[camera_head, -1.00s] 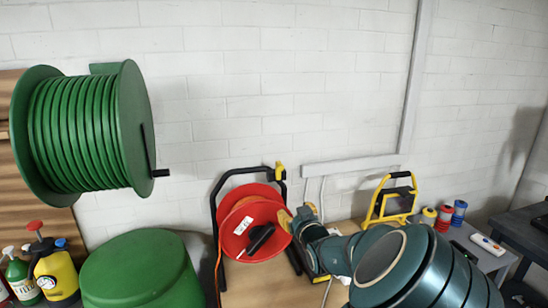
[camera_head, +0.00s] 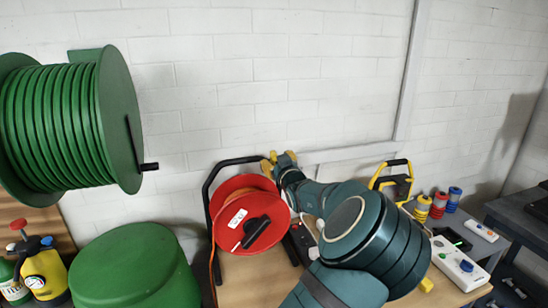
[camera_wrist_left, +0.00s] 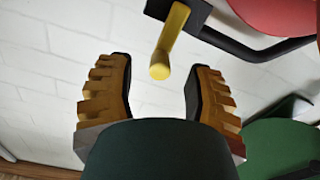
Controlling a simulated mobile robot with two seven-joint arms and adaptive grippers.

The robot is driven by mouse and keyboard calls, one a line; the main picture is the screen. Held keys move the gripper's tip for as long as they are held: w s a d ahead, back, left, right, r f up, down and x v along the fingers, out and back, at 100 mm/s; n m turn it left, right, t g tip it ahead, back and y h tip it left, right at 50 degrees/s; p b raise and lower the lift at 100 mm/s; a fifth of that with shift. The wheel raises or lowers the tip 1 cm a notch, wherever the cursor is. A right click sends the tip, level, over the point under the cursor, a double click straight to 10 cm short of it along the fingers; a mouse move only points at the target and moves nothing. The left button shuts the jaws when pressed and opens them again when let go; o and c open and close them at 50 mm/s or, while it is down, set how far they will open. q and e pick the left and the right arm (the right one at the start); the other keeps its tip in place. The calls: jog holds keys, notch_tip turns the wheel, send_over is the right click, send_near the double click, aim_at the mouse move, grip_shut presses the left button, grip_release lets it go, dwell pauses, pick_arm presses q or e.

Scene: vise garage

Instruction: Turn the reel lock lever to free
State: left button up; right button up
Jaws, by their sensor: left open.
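The red cable reel (camera_head: 250,215) stands on the workbench in a black tube frame (camera_head: 208,190). In the left wrist view its lock lever (camera_wrist_left: 172,40) is a yellow rod on a black block at the frame. My left gripper (camera_head: 276,162) is at the frame's upper right corner in the head view, where it covers most or all of the lever. In the left wrist view the left gripper (camera_wrist_left: 160,92) is open, with yellow ribbed fingers. The lever's rounded end lies between the fingertips, with gaps on both sides. My right gripper is not in view.
A big green hose reel (camera_head: 70,125) with a crank hangs at left above a green drum (camera_head: 135,270). The wall (camera_head: 240,70) is close behind.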

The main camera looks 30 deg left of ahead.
aim_at(274, 156)
pick_arm(q)
jog(key=shift+x, duration=1.85)
jog(key=shift+c, duration=0.3)
